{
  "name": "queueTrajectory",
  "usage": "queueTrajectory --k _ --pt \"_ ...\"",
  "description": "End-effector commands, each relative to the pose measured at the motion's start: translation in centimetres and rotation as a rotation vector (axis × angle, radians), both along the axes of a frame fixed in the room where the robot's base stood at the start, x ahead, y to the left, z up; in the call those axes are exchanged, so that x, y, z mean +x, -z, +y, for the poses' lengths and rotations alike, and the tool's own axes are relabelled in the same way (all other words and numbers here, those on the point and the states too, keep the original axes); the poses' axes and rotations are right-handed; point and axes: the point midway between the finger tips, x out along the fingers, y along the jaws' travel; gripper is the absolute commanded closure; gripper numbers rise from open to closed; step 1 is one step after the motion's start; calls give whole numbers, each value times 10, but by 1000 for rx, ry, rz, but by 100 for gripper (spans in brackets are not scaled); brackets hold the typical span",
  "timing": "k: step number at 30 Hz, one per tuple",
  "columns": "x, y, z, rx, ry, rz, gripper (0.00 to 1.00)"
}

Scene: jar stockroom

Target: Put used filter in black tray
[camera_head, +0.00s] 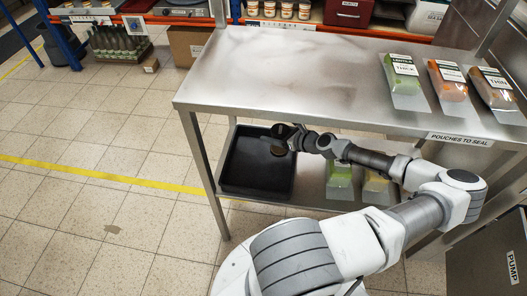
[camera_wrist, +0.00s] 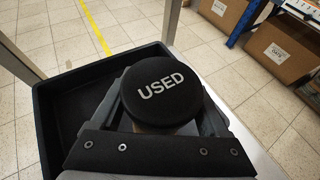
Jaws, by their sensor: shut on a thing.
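The used filter (camera_wrist: 160,88) is a round black disc marked "USED" in the wrist view. My gripper (camera_wrist: 158,112) is shut on it, with a finger on each side. The black tray (camera_head: 240,172) sits on the lower shelf of the steel table in the head view. It also shows in the wrist view (camera_wrist: 50,120), below and to the left of the filter. In the head view my gripper (camera_head: 284,141) is over the right part of the tray. The filter's underside is hidden, and I cannot tell its exact height above the tray floor.
The steel tabletop (camera_head: 290,75) is above the lower shelf, with a table leg (camera_head: 204,175) left of the tray. More pouches (camera_head: 447,80) lie on the tabletop.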

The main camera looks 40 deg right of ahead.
Motion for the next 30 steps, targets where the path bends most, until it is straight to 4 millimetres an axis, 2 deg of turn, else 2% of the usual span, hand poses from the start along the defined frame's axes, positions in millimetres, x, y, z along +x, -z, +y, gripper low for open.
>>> queueTrajectory --k 1,3,8,11,15,18,28,29,30 --pt "4 8 12 -1 -7 2 87" --pt "7 14 23 -2 -5 1 87" --pt "12 23 37 -2 -2 1 87" --pt "12 30 38 -1 0 -1 87" --pt "12 54 38 0 1 0 87" --pt "12 63 38 0 1 -1 87" --pt "12 65 38 -1 0 0 87" --pt "12 65 38 0 0 1 18" --pt "12 65 38 0 0 1 11"
